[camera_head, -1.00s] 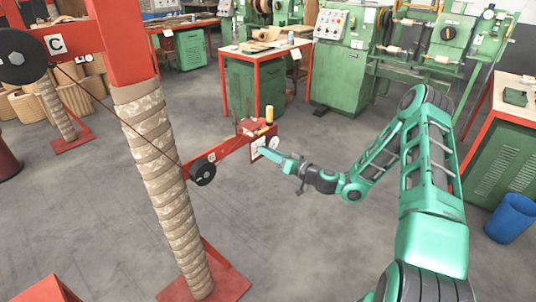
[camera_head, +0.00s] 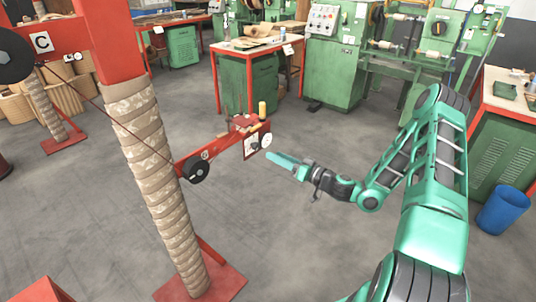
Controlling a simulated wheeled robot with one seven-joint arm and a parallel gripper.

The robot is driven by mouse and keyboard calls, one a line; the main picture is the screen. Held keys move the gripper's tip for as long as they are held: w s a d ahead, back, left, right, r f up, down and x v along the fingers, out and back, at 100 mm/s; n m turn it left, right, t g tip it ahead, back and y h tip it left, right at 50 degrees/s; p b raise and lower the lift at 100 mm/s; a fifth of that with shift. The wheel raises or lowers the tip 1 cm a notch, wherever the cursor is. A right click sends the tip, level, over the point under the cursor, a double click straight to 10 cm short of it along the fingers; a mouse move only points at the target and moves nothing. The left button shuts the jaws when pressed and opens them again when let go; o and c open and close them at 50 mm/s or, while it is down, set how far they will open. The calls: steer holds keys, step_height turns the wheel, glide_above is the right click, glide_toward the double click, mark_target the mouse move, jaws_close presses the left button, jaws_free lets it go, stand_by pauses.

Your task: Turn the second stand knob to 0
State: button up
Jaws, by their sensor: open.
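A red stand arm (camera_head: 217,147) reaches right from a wrapped column. At its right end is a small box with a white dial plate (camera_head: 251,144). A round pale knob (camera_head: 266,140) shows at the right side of this plate. Its setting is too small to read. My gripper (camera_head: 270,156) is to the right of and slightly below the plate, pointing left at it. It is open and empty, with its fingers seen nearly edge-on. The fingertips look close to the knob but apart from it.
The wrapped column (camera_head: 160,190) stands on a red base plate (camera_head: 225,275) at left. A black pulley (camera_head: 196,169) is on the stand arm. Green machines and red-framed tables (camera_head: 262,50) are behind. A blue bin (camera_head: 503,210) stands at right. Open grey floor lies around my arm.

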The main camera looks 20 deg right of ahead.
steer(key=shift+v, duration=1.45)
steer(key=s+a+n+g, duration=0.5)
steer(key=s+g, duration=0.6)
steer(key=s, duration=0.1)
steer(key=s+d+r+m+g+h, duration=0.1)
steer(key=s+d+r+m+h, duration=0.2)
steer(key=s, duration=0.6)
steer(key=s+d+r+m+g+h, duration=0.1)
steer(key=s+d+r+m+h, duration=0.2)
steer(key=s, duration=0.7)
steer(key=s+d+r+m+g+h, duration=0.2)
steer(key=s+d+r+m, duration=0.4)
steer(key=s+d+r, duration=0.3)
steer(key=shift+s+r+h, duration=0.4)
steer(key=shift+r+h, duration=0.3)
